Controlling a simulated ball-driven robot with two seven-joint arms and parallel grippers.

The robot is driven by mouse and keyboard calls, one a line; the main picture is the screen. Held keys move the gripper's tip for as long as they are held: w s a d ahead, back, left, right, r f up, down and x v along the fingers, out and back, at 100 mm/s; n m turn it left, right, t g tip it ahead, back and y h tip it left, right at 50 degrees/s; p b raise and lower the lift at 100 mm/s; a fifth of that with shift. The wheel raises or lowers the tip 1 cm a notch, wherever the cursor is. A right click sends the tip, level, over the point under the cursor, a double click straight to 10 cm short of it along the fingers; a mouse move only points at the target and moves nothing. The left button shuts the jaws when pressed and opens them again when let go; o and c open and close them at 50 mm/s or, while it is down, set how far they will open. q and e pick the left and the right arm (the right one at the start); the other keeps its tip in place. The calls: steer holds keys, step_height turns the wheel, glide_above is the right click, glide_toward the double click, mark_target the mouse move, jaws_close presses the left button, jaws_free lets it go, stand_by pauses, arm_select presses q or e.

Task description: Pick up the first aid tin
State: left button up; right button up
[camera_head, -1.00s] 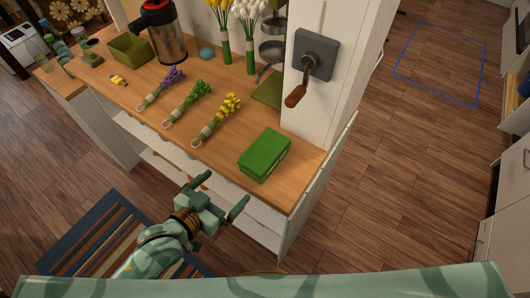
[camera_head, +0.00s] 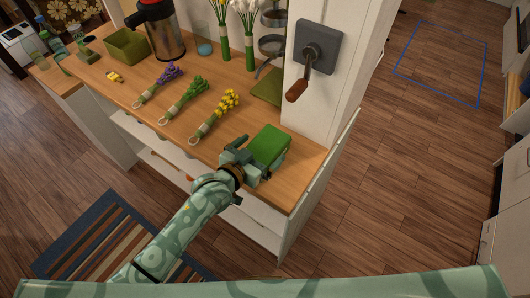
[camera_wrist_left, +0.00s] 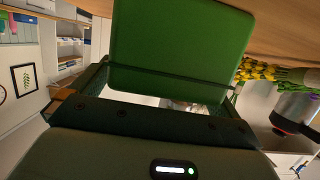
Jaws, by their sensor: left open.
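The first aid tin is a green box (camera_head: 268,145) on the wooden counter near its front right corner. It fills the upper middle of the left wrist view (camera_wrist_left: 180,45). My left gripper (camera_head: 257,160) is open at the near side of the tin, with its fingers at either side of the tin's near end. In the wrist view the fingers show at the left and right of the tin; whether they touch it I cannot tell. The gripper hides the tin's near lower part in the head view. My right gripper is not in view.
Yellow (camera_head: 215,115), green (camera_head: 188,98) and purple (camera_head: 157,84) flower bundles lie left of the tin. A white post with a hand crank (camera_head: 300,88) stands behind it. The counter (camera_head: 303,168) is clear right of the tin.

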arm_select(q)
steer(key=shift+w+d+f, duration=0.1)
steer(key=shift+w+d, duration=0.05)
steer(key=c, duration=1.3)
step_height(320, 180, up, 10)
steer(key=p, duration=0.3)
